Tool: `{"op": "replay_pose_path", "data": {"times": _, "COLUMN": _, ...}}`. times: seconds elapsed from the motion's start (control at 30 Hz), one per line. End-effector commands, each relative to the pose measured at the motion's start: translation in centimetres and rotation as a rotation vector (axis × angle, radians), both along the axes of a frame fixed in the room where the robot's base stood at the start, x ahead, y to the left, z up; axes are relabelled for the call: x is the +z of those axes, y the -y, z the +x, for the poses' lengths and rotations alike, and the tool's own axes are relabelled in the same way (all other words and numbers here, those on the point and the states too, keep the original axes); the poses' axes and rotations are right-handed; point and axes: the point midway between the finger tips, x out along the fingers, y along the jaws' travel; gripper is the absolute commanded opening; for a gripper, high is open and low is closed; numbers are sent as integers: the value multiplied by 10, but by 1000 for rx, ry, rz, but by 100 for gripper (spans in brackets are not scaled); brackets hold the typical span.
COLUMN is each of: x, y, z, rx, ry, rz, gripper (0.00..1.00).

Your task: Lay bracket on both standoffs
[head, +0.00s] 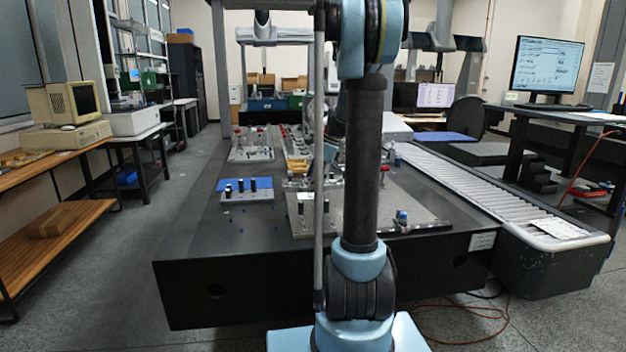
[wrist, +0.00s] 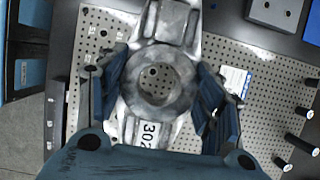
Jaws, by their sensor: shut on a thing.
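A grey metal bracket (wrist: 180,22) with a round ring and centre hole fills the middle of the wrist view. My gripper (wrist: 158,80) has its two blue fingers on either side of the ring and is shut on the bracket. Several dark upright posts (wrist: 307,112) stand at the right of the wrist view; I cannot tell which are the standoffs. In the head view, dark posts (head: 326,205) stand on a light plate left of my arm. My gripper and the bracket are mostly hidden behind my arm there.
A perforated plate (wrist: 268,100) lies below the bracket. A grey block (wrist: 275,12) is at the wrist view's top right. In the head view, a fixture with dark pins and a blue part (head: 233,184) sits on the dark table (head: 225,250). A roller conveyor (head: 470,185) runs along the right.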

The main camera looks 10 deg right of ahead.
Motion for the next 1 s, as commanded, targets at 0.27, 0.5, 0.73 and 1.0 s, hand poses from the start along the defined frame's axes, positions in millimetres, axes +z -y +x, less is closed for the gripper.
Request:
{"op": "replay_pose_path", "data": {"times": 0.27, "x": -15, "y": -1, "z": 0, "rx": 2, "ry": 0, "rz": 0, "gripper": 19}}
{"op": "replay_pose_path", "data": {"times": 0.5, "x": -28, "y": -2, "z": 0, "rx": 2, "ry": 0, "rz": 0, "gripper": 19}}
{"op": "replay_pose_path", "data": {"times": 0.73, "x": -40, "y": -2, "z": 0, "rx": 2, "ry": 0, "rz": 0, "gripper": 19}}
{"op": "replay_pose_path", "data": {"times": 1.0, "x": -42, "y": -2, "z": 0, "rx": 3, "ry": 0, "rz": 0, "gripper": 19}}
